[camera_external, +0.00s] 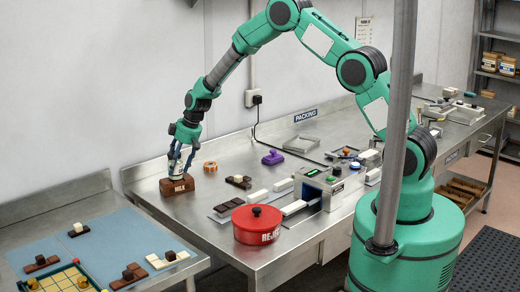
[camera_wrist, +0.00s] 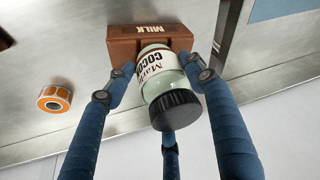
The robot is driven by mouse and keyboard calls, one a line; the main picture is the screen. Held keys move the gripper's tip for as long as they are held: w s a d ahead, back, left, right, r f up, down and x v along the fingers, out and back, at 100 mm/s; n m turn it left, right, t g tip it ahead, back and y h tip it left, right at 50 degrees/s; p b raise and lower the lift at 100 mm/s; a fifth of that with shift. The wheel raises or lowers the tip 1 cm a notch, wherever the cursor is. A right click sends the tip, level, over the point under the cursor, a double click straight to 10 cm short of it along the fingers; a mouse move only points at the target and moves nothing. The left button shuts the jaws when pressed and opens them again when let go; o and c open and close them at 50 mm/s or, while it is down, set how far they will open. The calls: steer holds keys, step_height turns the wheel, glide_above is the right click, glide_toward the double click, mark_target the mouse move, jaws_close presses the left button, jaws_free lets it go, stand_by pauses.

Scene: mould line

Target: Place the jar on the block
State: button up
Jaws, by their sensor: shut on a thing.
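The jar (camera_wrist: 160,80) is pale greenish glass with a black lid and a white label reading "COCO" in part. It also shows small in the external view (camera_external: 178,171), between my fingers. The block (camera_wrist: 122,47) is brown with a "MILK" label. It sits at the left end of the steel table in the external view (camera_external: 178,188). My gripper (camera_external: 180,160) is shut on the jar, its blue fingers around it, and holds it at the top of the block. I cannot tell whether the jar's base touches the block.
An orange tape roll (camera_external: 210,167) lies just right of the block. A gap separates this table from the left table with blue mats (camera_external: 110,235).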

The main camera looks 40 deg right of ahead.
steer(key=shift+f, duration=0.1)
steer(key=o, duration=1.4)
steer(key=shift+s+r, duration=0.1)
steer(key=shift+r, duration=0.5)
steer(key=shift+v, duration=5.55)
steer(key=shift+d, duration=0.15)
